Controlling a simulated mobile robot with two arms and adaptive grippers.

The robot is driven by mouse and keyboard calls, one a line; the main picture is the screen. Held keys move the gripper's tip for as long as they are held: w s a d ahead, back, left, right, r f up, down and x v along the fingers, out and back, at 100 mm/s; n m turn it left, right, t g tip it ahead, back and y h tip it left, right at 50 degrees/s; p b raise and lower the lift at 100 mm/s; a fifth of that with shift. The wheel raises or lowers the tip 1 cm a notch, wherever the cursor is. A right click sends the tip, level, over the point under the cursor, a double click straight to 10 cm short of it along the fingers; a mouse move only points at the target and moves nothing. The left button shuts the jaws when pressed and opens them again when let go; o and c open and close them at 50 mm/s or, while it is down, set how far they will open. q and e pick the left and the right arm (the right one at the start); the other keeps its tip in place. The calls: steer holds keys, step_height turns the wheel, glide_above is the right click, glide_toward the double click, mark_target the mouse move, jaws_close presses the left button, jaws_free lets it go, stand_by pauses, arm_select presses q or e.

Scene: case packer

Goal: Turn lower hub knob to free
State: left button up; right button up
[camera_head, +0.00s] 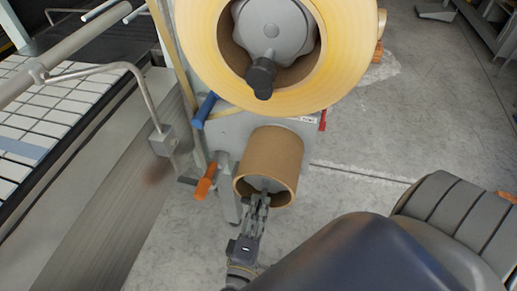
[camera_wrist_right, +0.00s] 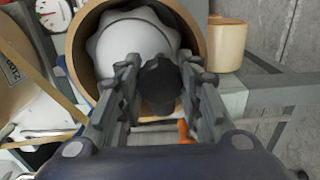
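The lower hub sits inside a brown cardboard core (camera_head: 271,152), below the large yellow tape roll. In the right wrist view, the black lower hub knob (camera_wrist_right: 160,88) stands out from the pale round hub (camera_wrist_right: 128,42), between my fingers. My right gripper (camera_head: 259,201) reaches into the open mouth of the core from below. In the wrist view its two fingers (camera_wrist_right: 160,75) are partly closed, with the fingertips against the knob's sides. In the head view the gripper and core rim mostly hide this knob. My left gripper is not in view.
The yellow tape roll (camera_head: 200,45) has its own grey hub with a black knob (camera_head: 262,77). An orange handle (camera_head: 205,181) and a blue handle (camera_head: 204,110) stick out left of the core. A roller conveyor (camera_head: 45,120) lies at left. Grey floor (camera_head: 400,130) is open at right.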

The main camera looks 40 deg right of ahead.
steer(key=o, duration=0.5)
steer(key=shift+c, duration=0.2)
steer(key=v, duration=1.2)
steer(key=shift+d, duration=0.1)
